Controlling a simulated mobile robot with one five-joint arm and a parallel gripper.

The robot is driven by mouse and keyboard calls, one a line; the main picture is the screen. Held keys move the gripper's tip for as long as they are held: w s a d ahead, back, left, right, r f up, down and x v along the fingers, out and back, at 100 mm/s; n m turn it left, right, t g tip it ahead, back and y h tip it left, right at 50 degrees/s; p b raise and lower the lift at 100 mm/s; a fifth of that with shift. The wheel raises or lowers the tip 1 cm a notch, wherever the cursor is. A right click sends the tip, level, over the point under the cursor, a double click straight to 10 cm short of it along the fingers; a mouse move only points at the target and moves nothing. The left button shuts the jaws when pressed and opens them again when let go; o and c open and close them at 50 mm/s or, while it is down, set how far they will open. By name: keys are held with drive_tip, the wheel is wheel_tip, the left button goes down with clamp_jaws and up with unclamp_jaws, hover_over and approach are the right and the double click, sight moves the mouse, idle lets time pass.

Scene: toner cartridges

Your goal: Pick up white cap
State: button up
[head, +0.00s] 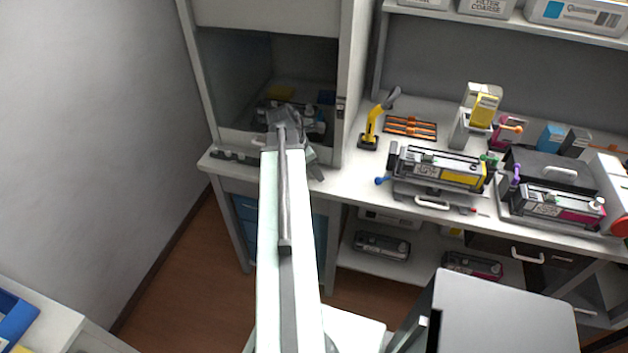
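My arm reaches forward into the open cabinet (232,75). My gripper (281,117) is at the cabinet's lower opening, over a dark toner cartridge; its fingers are too small and covered to tell whether they are open or shut. A small pale piece (309,110) shows just right of the gripper, on or beside the cartridge. It may be the white cap, but I cannot tell for sure. My arm and wrist hide part of the cabinet floor.
The cabinet's side walls and raised front panel (268,17) surround the gripper. On the bench to the right are a yellow hand tool (371,126), an orange-slotted tray (410,128), a yellow-labelled cartridge (437,169) and a magenta-labelled cartridge (555,204). Cartridges also lie on the lower shelf (420,262).

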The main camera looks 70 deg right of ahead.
drive_tip(key=shift+f, duration=0.15)
clamp_jaws()
